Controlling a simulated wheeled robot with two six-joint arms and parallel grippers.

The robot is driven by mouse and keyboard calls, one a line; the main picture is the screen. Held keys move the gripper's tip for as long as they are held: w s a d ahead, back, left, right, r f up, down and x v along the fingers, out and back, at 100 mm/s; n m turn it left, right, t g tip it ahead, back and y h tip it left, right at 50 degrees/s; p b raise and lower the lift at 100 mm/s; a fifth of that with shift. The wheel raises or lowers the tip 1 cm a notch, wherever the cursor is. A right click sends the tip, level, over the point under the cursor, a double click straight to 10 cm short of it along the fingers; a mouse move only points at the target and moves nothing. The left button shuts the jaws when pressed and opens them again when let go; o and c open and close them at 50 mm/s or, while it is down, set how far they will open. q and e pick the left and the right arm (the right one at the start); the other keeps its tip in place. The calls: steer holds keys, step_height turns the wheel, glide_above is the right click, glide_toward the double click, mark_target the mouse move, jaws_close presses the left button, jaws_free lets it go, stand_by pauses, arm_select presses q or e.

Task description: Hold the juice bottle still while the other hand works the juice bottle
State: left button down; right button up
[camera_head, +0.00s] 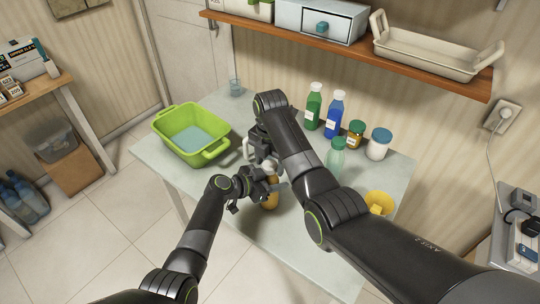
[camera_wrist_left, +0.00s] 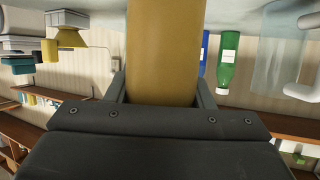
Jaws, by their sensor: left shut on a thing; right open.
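The juice bottle (camera_head: 270,199) stands on the pale table, orange-brown and mostly covered by my grippers in the head view. My left gripper (camera_head: 268,187) is shut around its body from the left. In the left wrist view the bottle (camera_wrist_left: 163,50) fills the space between the two fingers (camera_wrist_left: 162,92), and its top is out of that picture. My right gripper (camera_head: 264,160) is open, pointing down just above the bottle's top. Whether its fingers touch the bottle top cannot be told.
A green basin (camera_head: 214,153) stands left on the table (camera_head: 235,228). Behind and right are a green bottle (camera_head: 313,108), a blue bottle (camera_head: 334,116), jars (camera_head: 378,145), a pale green bottle (camera_head: 335,158) and a yellow item (camera_head: 379,202). A wooden shelf (camera_head: 350,57) hangs above. The table's front is clear.

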steer(key=shift+c, duration=0.3)
steer(key=c, duration=0.9)
steer(key=m, duration=0.6)
steer(key=shift+m, duration=0.3)
steer(key=shift+c, duration=0.2)
steer(key=o, duration=1.1)
steer(key=shift+r, duration=2.25)
